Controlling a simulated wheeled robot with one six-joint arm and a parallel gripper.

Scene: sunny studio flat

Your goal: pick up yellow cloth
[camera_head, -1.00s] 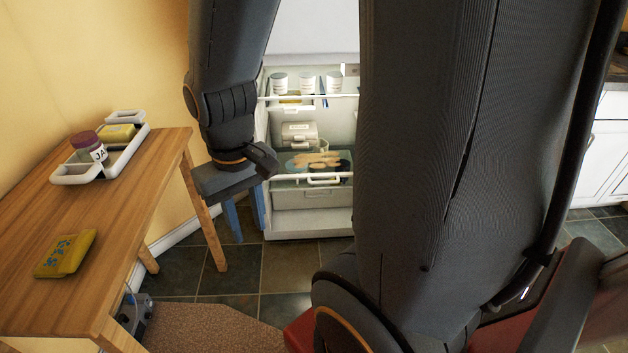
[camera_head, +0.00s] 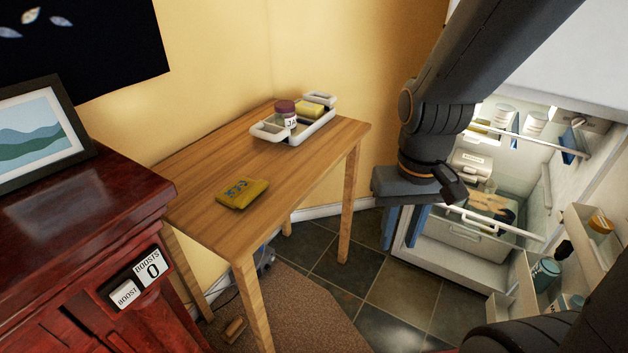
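The yellow cloth (camera_head: 243,193) is a folded, flat piece with a blue pattern. It lies on the bare top of the wooden table (camera_head: 215,218), towards its front edge. My gripper (camera_head: 404,227) hangs pointing down to the right of the table, in front of the open fridge, well apart from the cloth. Its two blue fingers are spread with nothing seen between them.
A dark red cabinet (camera_head: 60,245) with a picture frame (camera_head: 38,135) stands left. The open fridge (camera_head: 455,262) is right.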

